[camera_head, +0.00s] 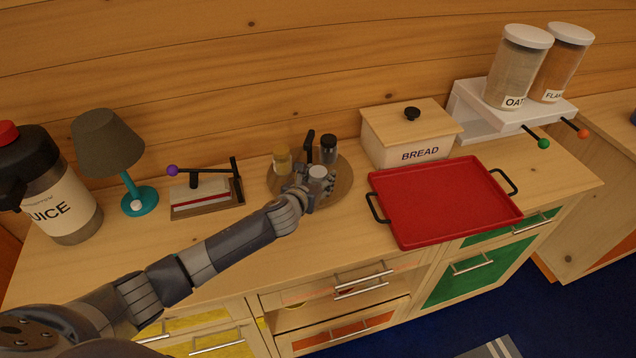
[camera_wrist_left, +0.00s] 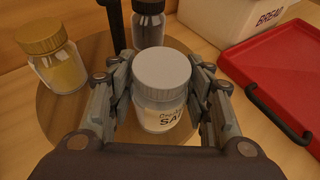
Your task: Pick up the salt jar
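The salt jar (camera_wrist_left: 162,95) is a small clear jar with a light grey lid and a label on which "SA" can be read. It is upright at the near side of a round wooden tray (camera_head: 342,187), and it also shows in the head view (camera_head: 318,178). My left gripper (camera_head: 316,188) is around the jar, with one finger on each side, as the left wrist view (camera_wrist_left: 162,85) shows. The fingers look open, with narrow gaps to the jar. The jar's lower part is partly hidden by the gripper. My right gripper is not in view.
On the tray, a yellow-lidded jar (camera_head: 282,160) and a dark-lidded shaker (camera_head: 328,149) stand behind the salt jar, near a dark upright handle (camera_head: 309,145). A red tray (camera_head: 440,198) and a bread box (camera_head: 405,140) are to the right. A lamp (camera_head: 108,145) is left.

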